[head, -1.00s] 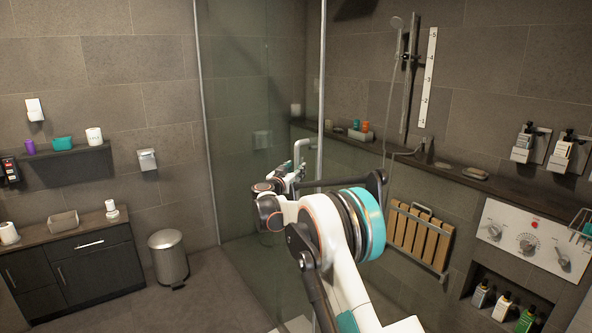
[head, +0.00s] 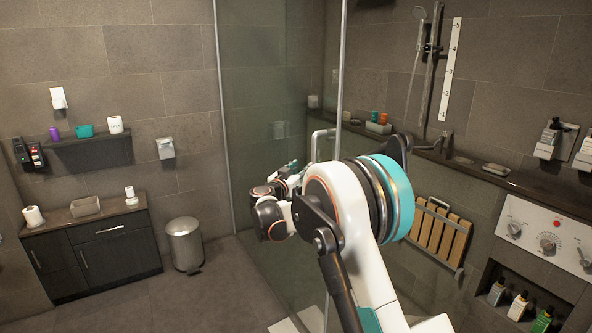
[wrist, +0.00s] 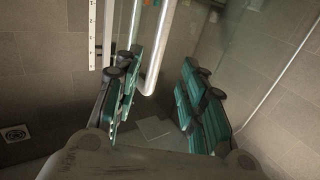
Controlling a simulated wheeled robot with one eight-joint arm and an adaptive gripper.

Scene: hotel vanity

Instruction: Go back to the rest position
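My gripper shows in the wrist view (wrist: 160,105) with its two green-padded fingers spread wide apart. In the head view my white arm with a teal band rises at the centre right and reaches toward the glass shower panel (head: 265,100). My gripper is small there and partly hidden behind my own arm links, close to the shower door handle (head: 322,140).
A dark cabinet (head: 100,256) and a metal bin (head: 185,246) stand at the left. A wooden folding seat (head: 440,232) and a control panel (head: 545,236) are on the right wall. A ledge (head: 470,170) holds small items. Floor (head: 215,295) between bin and glass is clear.

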